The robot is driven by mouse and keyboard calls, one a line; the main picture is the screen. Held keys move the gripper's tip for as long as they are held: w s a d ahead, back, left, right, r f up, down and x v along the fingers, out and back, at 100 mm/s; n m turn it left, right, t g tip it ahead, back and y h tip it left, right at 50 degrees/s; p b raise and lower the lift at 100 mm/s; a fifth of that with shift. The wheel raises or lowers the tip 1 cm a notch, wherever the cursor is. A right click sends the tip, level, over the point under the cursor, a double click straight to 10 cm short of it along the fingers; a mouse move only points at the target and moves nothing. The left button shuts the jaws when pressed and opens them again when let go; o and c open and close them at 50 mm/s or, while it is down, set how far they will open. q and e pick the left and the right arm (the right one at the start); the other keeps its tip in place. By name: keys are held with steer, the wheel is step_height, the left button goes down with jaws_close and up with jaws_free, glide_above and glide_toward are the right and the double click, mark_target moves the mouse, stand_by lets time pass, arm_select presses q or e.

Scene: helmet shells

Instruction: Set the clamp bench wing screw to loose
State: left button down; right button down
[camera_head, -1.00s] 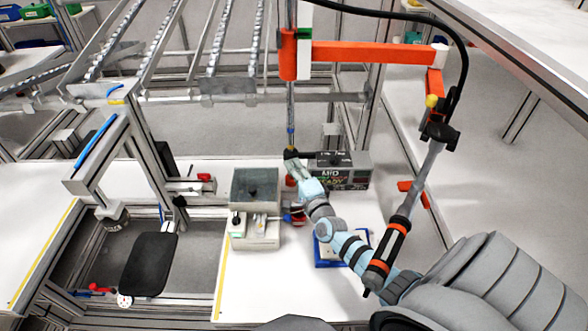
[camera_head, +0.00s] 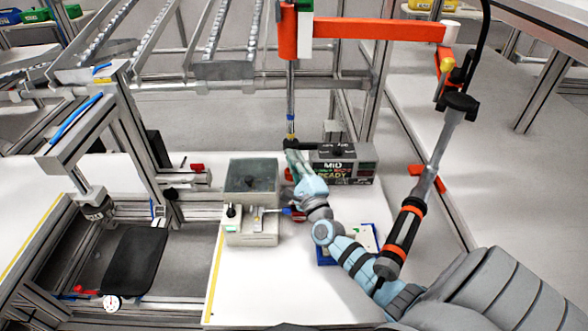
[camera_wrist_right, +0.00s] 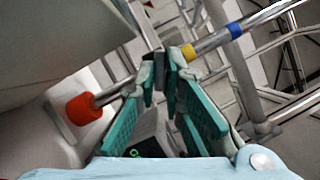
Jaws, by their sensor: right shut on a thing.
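My right gripper (camera_head: 291,148) is at the foot of a thin upright metal rod (camera_head: 290,100) below the orange post. In the right wrist view my gripper (camera_wrist_right: 166,62) has its fingertips closed around this rod, between a yellow band (camera_wrist_right: 188,52) and a red-orange end piece (camera_wrist_right: 83,109). I cannot tell whether this rod belongs to the wing screw. A clamp-like frame (camera_head: 92,205) stands at the left. My left gripper is not in view.
A grey-lidded box (camera_head: 251,177) with a switch stands left of my arm. A blue tray (camera_head: 325,258) is partly hidden behind my arm. An orange swing arm (camera_head: 380,28) with a hanging tool (camera_head: 400,238) is on the right. The white bench's front (camera_head: 260,290) is clear.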

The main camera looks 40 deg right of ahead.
steer(key=shift+f+m+h+b, duration=0.15)
steer(key=shift+m+h+b, duration=0.35)
steer(key=shift+m+b, duration=0.35)
steer(key=c, duration=1.7)
jaws_free()
steer(key=v, duration=0.7)
steer(key=shift+s, duration=0.25)
